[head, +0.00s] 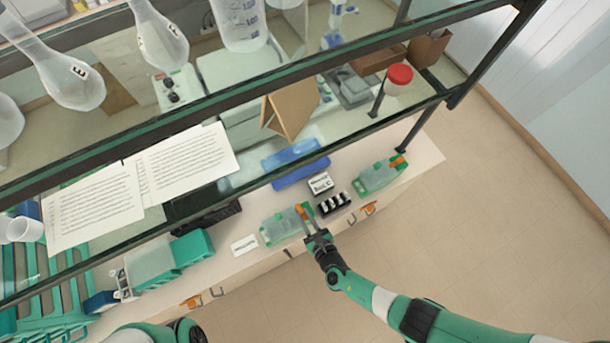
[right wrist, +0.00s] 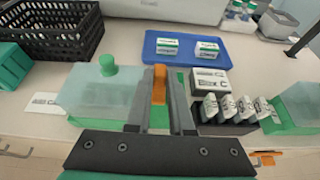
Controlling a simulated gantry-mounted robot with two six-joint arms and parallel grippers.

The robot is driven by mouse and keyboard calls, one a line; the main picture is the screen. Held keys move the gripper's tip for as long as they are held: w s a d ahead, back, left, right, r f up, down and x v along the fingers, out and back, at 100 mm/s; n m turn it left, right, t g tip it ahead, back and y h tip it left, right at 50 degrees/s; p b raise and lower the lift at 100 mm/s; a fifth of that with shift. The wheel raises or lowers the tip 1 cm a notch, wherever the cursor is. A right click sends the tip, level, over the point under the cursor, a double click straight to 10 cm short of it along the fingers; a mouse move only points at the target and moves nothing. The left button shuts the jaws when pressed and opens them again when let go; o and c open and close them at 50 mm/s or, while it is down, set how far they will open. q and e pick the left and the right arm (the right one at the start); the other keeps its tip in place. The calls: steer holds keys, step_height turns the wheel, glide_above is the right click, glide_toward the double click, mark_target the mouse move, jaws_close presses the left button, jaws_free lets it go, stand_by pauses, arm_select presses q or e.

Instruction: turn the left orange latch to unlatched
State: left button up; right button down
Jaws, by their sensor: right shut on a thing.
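The left green box with a clear lid (head: 280,227) stands on the bench. Its orange latch (head: 301,210) is at the box's right end. My right gripper (head: 308,222) reaches it from the front. In the right wrist view the orange latch (right wrist: 159,84) stands upright between the fingers of my right gripper (right wrist: 163,98), which is shut on it. The clear lid (right wrist: 100,88) with a green knob is just left of the fingers. A second green box (head: 378,177) with its own orange latch (head: 397,161) stands further right. My left gripper is not in view.
A black rack of several slides (right wrist: 235,115) and a white Box C block (right wrist: 210,82) stand close right of the gripper. A blue tray (right wrist: 187,50) lies behind. A black basket (right wrist: 50,30) is back left. A glass shelf overhangs the bench's back.

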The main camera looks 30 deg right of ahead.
steer(key=shift+w+r, duration=0.1)
steer(key=shift+r, duration=0.1)
steer(key=c, duration=0.9)
jaws_free()
steer(key=shift+o, duration=0.5)
steer(key=shift+f, duration=0.1)
steer(key=p+v, duration=0.4)
steer(key=v, duration=0.7)
steer(key=shift+s+p, duration=0.3)
steer(key=shift+s, duration=0.1)
